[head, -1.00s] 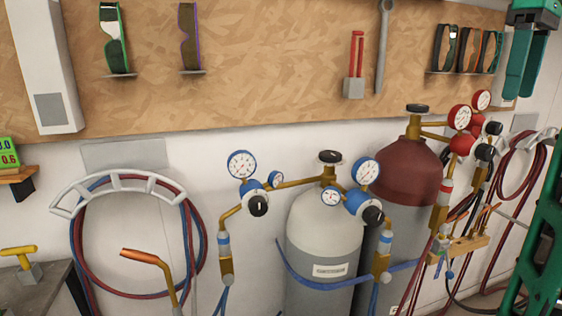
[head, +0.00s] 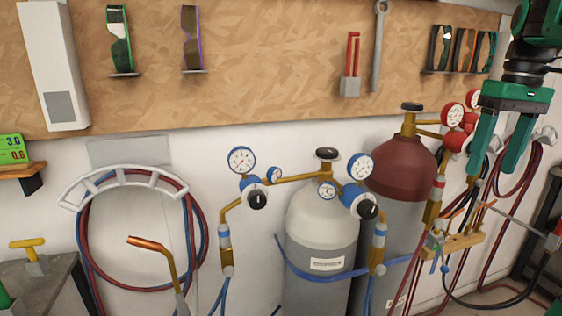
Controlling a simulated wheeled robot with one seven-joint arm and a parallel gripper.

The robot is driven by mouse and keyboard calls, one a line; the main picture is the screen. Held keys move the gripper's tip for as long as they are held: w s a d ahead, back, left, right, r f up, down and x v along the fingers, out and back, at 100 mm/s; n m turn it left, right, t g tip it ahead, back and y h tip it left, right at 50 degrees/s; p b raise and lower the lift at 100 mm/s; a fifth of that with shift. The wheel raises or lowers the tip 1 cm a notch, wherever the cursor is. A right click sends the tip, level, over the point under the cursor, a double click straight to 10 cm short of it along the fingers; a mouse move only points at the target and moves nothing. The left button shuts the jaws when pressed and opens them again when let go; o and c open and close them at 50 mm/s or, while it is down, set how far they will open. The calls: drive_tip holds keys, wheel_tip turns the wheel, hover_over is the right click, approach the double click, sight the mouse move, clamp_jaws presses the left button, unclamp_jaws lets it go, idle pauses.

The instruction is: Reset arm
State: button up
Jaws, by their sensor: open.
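My gripper (head: 493,160) is green and shows at the upper right of the head view. It hangs fingers-down with its two fingers apart, open and with nothing between them that it holds. It is in front of the red gauges (head: 453,115) and the hanging red hose (head: 520,178), and hides part of them. I cannot tell from this view how far it is from them.
A grey cylinder (head: 325,225) with blue-rimmed gauges and a dark red-topped cylinder (head: 400,170) stand against the wall. A hose rack (head: 120,180) hangs left. A torch (head: 155,248) stands in front.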

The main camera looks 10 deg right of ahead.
drive_tip(key=s+a+f+m, duration=0.2)
drive_tip(key=s+a+f, duration=0.2)
drive_tip(key=f, duration=0.4)
drive_tip(key=s+a+f+m, duration=0.2)
drive_tip(key=s+a+f, duration=0.1)
drive_tip(key=f, duration=0.5)
drive_tip(key=s+a+f+m, duration=0.2)
drive_tip(key=s+a+f, duration=0.2)
drive_tip(key=f, duration=0.5)
drive_tip(key=shift+s+a+h, duration=0.3)
drive_tip(key=shift+s, duration=0.15)
